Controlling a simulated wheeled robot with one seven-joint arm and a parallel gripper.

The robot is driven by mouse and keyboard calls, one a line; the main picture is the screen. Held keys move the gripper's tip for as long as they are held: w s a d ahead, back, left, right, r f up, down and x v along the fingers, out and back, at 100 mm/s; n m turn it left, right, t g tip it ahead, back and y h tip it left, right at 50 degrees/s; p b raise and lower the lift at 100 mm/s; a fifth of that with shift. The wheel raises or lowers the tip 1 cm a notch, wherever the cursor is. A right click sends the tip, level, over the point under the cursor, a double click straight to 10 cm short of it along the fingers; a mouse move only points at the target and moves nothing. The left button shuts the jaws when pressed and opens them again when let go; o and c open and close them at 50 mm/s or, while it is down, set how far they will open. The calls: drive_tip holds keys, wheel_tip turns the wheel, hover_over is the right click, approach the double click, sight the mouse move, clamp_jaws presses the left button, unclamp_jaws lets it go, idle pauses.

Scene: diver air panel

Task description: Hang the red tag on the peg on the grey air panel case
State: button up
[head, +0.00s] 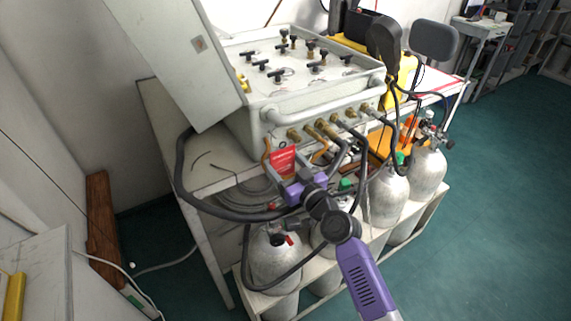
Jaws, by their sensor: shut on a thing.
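The red tag (283,160) is upright in front of the lower front of the grey air panel case (245,135). My gripper (287,178) is just below the tag and shut on its lower part. My purple arm reaches up to it from the lower right. The case stands on a bench with its lid open at the left. I cannot make out the peg among the fittings and hoses on the front. I cannot tell whether the tag touches the case.
Brass fittings (323,125) and thick dark hoses (183,185) crowd the case front around my gripper. Several silver cylinders (275,258) stand in a rack below. A wooden plank (100,215) leans at the left. Open green floor (480,210) lies to the right.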

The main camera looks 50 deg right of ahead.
sight(270, 148)
drive_tip(key=shift+w+d, duration=0.1)
drive_tip(key=shift+w, duration=0.2)
drive_tip(key=shift+w+d+b, duration=0.15)
drive_tip(key=shift+w+b, duration=0.3)
drive_tip(key=shift+w, duration=0.15)
idle(0.8)
drive_tip(key=shift+w+d, duration=0.1)
drive_tip(key=shift+w, duration=0.2)
drive_tip(key=shift+b+x, duration=0.4)
drive_tip(key=shift+x, duration=0.5)
drive_tip(key=shift+f+b, duration=0.25)
drive_tip(key=shift+b, duration=0.2)
idle(0.9)
drive_tip(key=o, duration=1.4)
